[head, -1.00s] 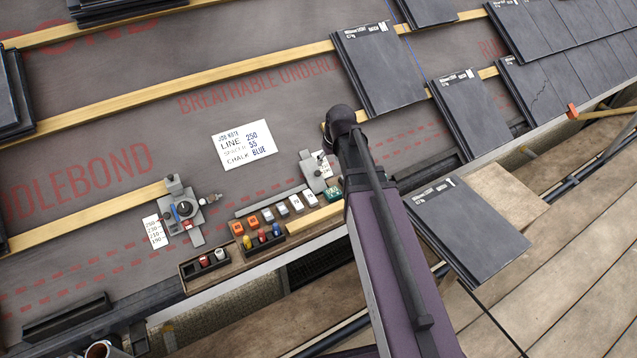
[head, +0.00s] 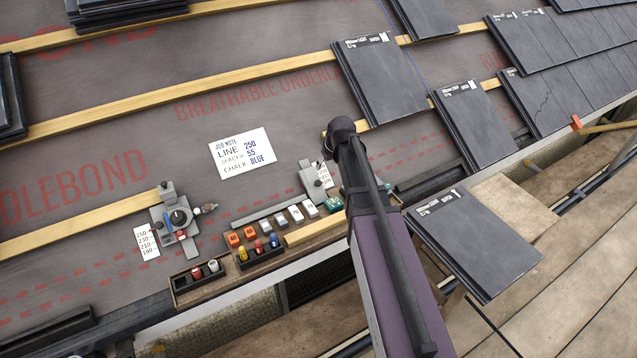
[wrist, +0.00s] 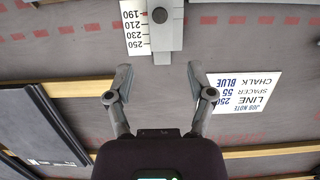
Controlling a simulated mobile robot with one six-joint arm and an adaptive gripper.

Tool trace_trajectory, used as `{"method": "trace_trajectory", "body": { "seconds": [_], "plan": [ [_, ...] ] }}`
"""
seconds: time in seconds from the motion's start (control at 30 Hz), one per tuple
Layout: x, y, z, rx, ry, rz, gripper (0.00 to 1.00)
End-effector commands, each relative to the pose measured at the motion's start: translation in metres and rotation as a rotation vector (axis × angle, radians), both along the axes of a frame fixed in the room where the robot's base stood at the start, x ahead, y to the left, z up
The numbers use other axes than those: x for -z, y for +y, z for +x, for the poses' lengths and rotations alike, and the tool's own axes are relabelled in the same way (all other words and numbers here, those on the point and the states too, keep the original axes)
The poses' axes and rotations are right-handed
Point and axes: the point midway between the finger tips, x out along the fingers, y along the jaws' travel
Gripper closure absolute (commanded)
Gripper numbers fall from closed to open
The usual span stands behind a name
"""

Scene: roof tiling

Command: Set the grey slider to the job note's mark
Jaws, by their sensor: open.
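The job note (head: 243,153) lies on the underlay and reads line 250, spacer 55, chalk blue. It is upside down in the wrist view (wrist: 245,93). A grey slider piece with a dark round knob (wrist: 165,28) stands beside a white scale (wrist: 134,30) marked 190, 210, 230 and 250.
Another grey fixture (head: 178,222) with a dial and its own scale (head: 146,241) stands at left. A wooden tray (head: 255,255) holds coloured pieces. Battens cross the underlay, and slate tiles (head: 380,80) lie to the right. Bare underlay surrounds the note.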

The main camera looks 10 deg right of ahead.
Motion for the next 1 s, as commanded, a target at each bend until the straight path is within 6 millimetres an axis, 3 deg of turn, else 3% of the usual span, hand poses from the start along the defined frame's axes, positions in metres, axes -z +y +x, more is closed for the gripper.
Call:
{"method": "trace_trajectory", "body": {
  "seconds": [0.37,1.0],
  "plan": [
    [0.018,0.001,0.006,0.001,0.000,0.000,0.30],
    [0.068,0.007,0.026,0.001,0.000,0.000,0.30]
  ]
}}
